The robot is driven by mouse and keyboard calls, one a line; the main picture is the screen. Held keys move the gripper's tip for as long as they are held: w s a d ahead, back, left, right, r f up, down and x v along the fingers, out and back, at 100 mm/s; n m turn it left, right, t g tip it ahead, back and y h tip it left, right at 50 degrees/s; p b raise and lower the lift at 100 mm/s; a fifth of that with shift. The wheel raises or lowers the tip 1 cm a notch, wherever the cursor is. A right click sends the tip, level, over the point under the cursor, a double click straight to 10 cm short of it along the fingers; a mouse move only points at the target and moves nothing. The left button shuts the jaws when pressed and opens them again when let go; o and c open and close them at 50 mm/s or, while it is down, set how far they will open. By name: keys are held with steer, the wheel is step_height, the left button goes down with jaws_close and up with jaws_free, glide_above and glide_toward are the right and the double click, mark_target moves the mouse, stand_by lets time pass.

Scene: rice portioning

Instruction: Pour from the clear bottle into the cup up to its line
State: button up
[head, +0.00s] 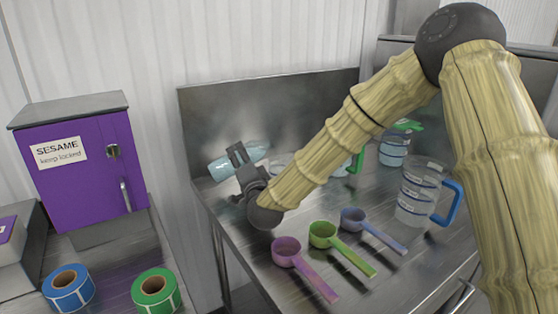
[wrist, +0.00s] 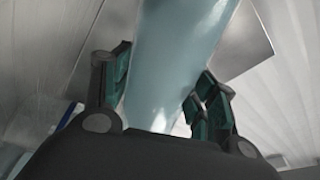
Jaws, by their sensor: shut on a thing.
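The clear bottle (head: 220,168), pale blue and see-through, is held tilted, close to lying flat, above the left back part of the steel table. My gripper (head: 240,155) is shut around its middle. In the wrist view the bottle (wrist: 178,45) runs up between the two fingers of my gripper (wrist: 160,92). A low clear rounded thing (head: 280,164) shows just right of my gripper, partly hidden by my arm; I cannot tell if it is the cup. No fill line is readable, and no stream is visible.
A blue-handled measuring jug (head: 412,197) stands right on the table, a green-lidded one (head: 394,150) behind it. Pink (head: 288,251), green (head: 323,235) and blue (head: 354,219) scoops lie in front. A purple cabinet (head: 80,185) and label rolls (head: 155,290) are at left.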

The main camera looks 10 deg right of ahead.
steer(key=shift+a+f+m+b, duration=0.15)
steer(key=shift+f+m+b, duration=0.25)
steer(key=shift+m, duration=0.2)
stand_by(0.6)
steer(key=shift+d+r+m+h, duration=0.2)
steer(key=shift+r+m, duration=0.25)
steer(key=shift+m, duration=0.15)
steer(key=shift+d+r+m+h, duration=0.2)
steer(key=shift+r+m, duration=0.25)
steer(key=shift+m, duration=0.15)
stand_by(2.1)
